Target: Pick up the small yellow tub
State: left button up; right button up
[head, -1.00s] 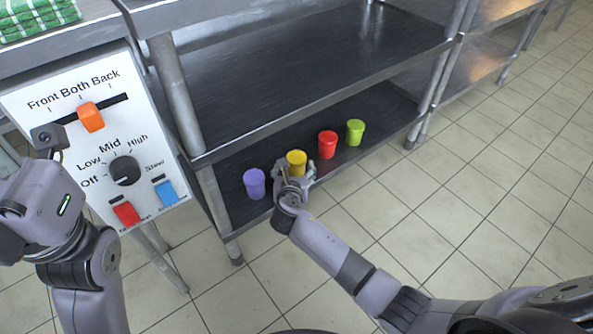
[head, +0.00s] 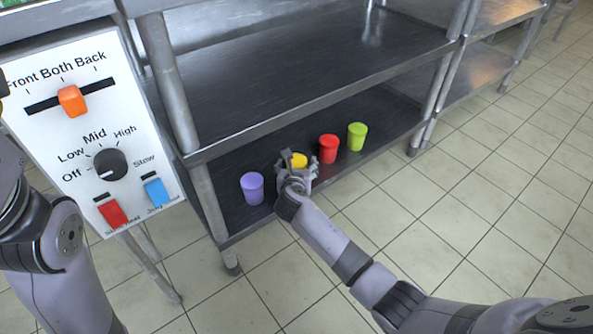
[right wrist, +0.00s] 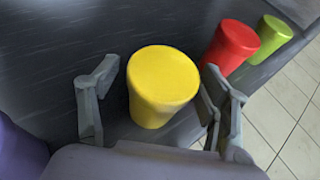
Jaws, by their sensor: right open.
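The small yellow tub (head: 299,160) stands upright on the lower shelf, partly hidden by my right gripper (head: 296,173) in the head view. In the right wrist view the yellow tub (right wrist: 160,85) sits between the two spread fingers of my right gripper (right wrist: 163,80). One finger is on each side, with a visible gap at the left. The right gripper is open and holds nothing. My left gripper is out of view; only part of its arm shows at the left edge.
On the same lower shelf (head: 225,222) stand a purple tub (head: 252,188) to the left, and a red tub (head: 328,149) and a green tub (head: 357,136) to the right. The upper shelf (head: 300,70) overhangs behind. A control panel (head: 90,135) stands at the left.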

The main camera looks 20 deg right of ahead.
jog(key=shift+c, duration=0.3)
jog(key=c, duration=1.2)
jog(key=shift+c, duration=0.3)
jog(key=shift+r, duration=0.1)
